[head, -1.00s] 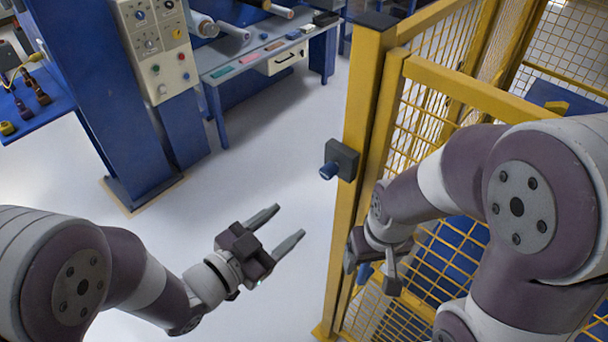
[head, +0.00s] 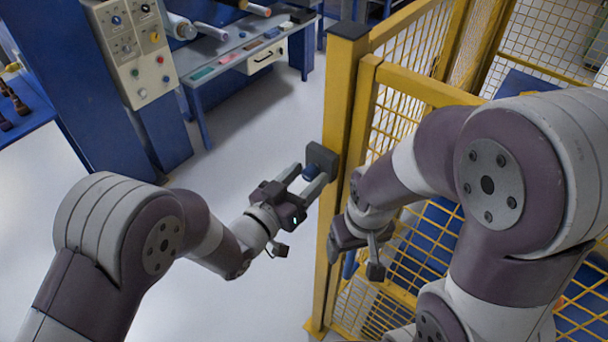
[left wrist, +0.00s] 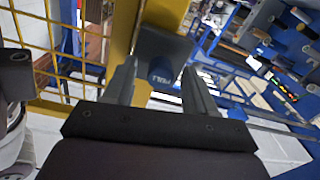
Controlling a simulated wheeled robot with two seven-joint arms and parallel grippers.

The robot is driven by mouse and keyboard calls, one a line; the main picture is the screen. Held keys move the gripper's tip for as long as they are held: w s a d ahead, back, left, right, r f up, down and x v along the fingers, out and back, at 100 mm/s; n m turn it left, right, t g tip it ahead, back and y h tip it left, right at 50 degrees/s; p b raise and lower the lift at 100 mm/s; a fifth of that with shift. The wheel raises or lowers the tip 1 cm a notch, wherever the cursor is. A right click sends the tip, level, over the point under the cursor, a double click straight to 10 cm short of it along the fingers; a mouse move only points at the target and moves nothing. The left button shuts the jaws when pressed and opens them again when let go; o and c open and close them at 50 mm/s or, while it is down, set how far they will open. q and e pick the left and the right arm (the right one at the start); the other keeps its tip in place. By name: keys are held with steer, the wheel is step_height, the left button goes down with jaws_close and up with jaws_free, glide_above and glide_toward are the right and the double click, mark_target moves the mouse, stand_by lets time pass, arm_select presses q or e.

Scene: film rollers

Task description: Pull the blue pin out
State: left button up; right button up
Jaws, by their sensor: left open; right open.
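The blue pin (head: 311,172) sticks out of a dark latch block (head: 321,158) on the yellow gate post. In the left wrist view the pin (left wrist: 161,71) shows lettering on its end and lies between the two fingers. My left gripper (head: 307,180) is open, with its fingers on either side of the pin. I cannot tell whether they touch it. My right gripper (head: 358,258) is beside the yellow mesh, below and right of the latch; its fingers are partly hidden.
A yellow post (head: 342,90) and mesh fence (head: 395,125) stand close to both arms. A blue control column (head: 95,90) and a workbench (head: 235,55) with rollers stand behind at the left. The floor between is clear.

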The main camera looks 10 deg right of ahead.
arm_select(q)
jaws_close()
steer(key=shift+s+a+f+b, duration=0.15)
steer(key=shift+a+f+b, duration=0.1)
steer(key=shift+b, duration=0.3)
steer(key=shift+r, duration=0.25)
jaws_free()
steer(key=shift+s, duration=0.1)
steer(key=b+v, duration=0.2)
steer(key=v, duration=1)
steer(key=shift+s+a, duration=0.2)
steer(key=shift+a, duration=0.1)
